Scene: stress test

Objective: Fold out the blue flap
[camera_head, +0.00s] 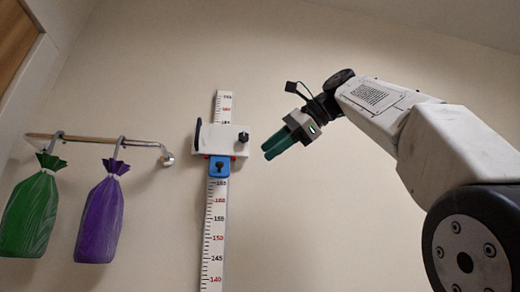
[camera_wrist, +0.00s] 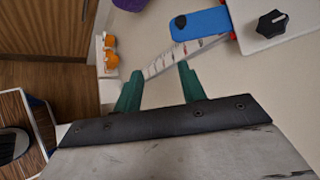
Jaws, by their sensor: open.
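The blue flap (camera_head: 219,166) is a small blue piece with a dark spot, at the underside of a white slider block (camera_head: 222,139) on a wall-mounted measuring scale (camera_head: 214,240). In the wrist view the blue flap (camera_wrist: 200,24) shows at the top, beside the white block (camera_wrist: 260,25) with its black knob (camera_wrist: 272,23). My gripper (camera_head: 271,150) has green fingers and is in front of the wall, to the right of the block in the head view. In the wrist view my gripper (camera_wrist: 160,71) is open and empty, its fingers apart from the flap.
A rail (camera_head: 95,141) on the wall at left holds a green bag (camera_head: 30,215) and a purple bag (camera_head: 100,220). The wrist view shows orange items (camera_wrist: 110,50) on a white ledge and a wooden floor (camera_wrist: 55,85). The wall right of the scale is bare.

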